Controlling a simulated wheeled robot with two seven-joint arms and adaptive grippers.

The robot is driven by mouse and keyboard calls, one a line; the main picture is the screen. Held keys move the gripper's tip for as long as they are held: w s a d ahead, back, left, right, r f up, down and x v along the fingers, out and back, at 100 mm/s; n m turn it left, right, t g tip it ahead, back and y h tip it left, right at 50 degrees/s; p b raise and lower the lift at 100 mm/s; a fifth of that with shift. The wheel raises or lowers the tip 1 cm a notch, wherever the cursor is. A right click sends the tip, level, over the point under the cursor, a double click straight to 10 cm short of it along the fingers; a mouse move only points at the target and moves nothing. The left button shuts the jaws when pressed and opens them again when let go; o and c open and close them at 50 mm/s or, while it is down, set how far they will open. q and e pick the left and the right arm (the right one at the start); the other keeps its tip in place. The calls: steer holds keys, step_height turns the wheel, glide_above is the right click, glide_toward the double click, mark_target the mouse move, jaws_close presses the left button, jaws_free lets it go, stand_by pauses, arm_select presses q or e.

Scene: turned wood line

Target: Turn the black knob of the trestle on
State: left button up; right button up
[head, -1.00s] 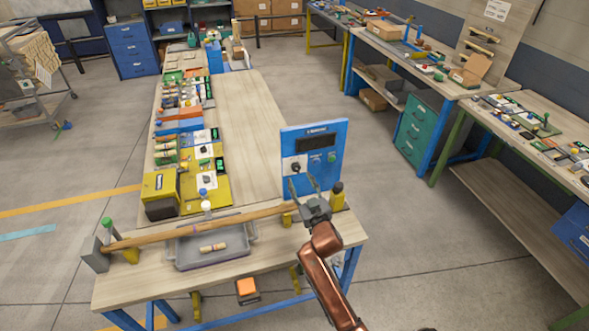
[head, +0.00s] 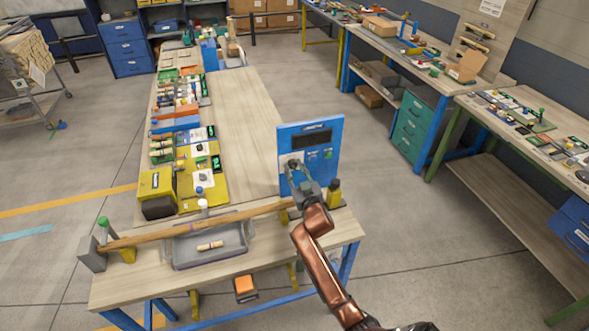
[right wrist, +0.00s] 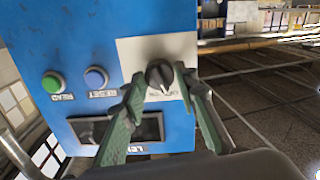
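The blue trestle panel (head: 328,137) stands upright at the right end of the near wooden table. Its black knob (right wrist: 160,75) sits on a white plate (right wrist: 130,55) in the right wrist view. My right gripper (head: 294,166) is in front of the panel. In the right wrist view its two green fingers (right wrist: 161,72) stand apart, one on each side of the knob, with the tips close to it. Firm contact cannot be made out. My left gripper is not in view.
A green button (right wrist: 53,82) and a blue button (right wrist: 96,78) are beside the knob, with a dark display (right wrist: 140,130) nearby. A long wooden rod (head: 190,230) lies across the table over a grey tray (head: 180,260).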

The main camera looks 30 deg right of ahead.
steer(key=c, duration=0.6)
steer(key=shift+m, duration=0.3)
steer(key=shift+c, duration=0.3)
steer(key=shift+r+m+p, duration=0.2)
steer(key=shift+m+p, duration=0.7)
steer(key=shift+p, duration=0.05)
steer(key=m+p, duration=0.3)
steer(key=m, duration=0.1)
arm_select(q)
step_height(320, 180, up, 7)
steer(key=p, duration=0.2)
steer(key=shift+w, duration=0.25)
arm_select(e)
steer(key=shift+d+f+m, duration=0.1)
steer(key=shift+m, duration=1.2)
